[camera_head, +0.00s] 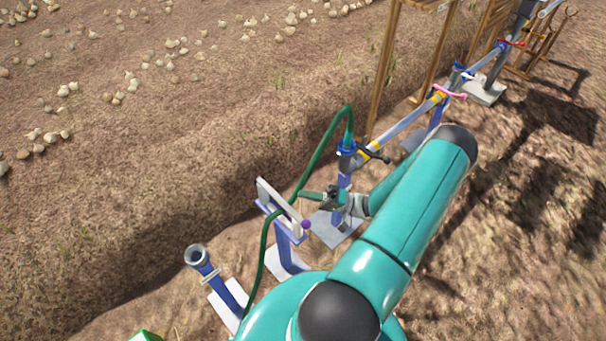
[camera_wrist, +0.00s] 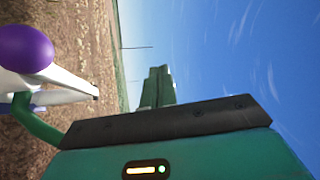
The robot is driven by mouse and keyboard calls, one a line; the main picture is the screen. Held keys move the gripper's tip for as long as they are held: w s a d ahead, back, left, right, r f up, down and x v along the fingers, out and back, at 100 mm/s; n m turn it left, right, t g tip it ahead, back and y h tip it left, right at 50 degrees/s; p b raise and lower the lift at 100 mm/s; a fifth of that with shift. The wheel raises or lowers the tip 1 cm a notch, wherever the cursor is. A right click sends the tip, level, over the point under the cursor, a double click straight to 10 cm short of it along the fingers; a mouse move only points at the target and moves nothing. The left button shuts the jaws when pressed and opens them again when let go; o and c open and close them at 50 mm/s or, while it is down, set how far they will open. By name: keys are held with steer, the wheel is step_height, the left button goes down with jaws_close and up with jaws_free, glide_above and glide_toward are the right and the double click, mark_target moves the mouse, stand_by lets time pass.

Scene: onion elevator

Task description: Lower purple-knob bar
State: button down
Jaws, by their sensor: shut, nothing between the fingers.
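The white bar (camera_head: 276,204) sits tilted on top of a blue post, with the purple knob (camera_head: 306,224) at its near right end. In the wrist view the purple knob (camera_wrist: 25,48) is large and close at the upper left, with part of the white bar (camera_wrist: 65,80) beside it. My gripper (camera_head: 303,195) is shut and empty, just to the right of the bar and above the knob in the head view. In the wrist view my gripper's fingertips (camera_wrist: 158,72) are together, apart from the knob. Whether a finger touches the bar is unclear.
A green hose (camera_head: 318,158) arches from a blue pipe fitting (camera_head: 348,150) down past the bar. An open blue pipe (camera_head: 198,257) stands at lower left. Pipework with a pink handle (camera_head: 450,93) and a red handle (camera_head: 512,43) runs to upper right. Onions lie across the field beyond.

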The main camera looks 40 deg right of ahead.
step_height(320, 180, down, 10)
steer(key=s, duration=0.3)
steer(key=shift+a, duration=0.15)
stand_by(0.3)
step_height(320, 180, up, 3)
steer(key=w+d, duration=0.2)
steer(key=s+d+f, duration=0.3)
steer(key=d+f, duration=0.3)
steer(key=d, duration=0.1)
steer(key=shift+s+f, duration=0.2)
steer(key=shift+s, duration=0.05)
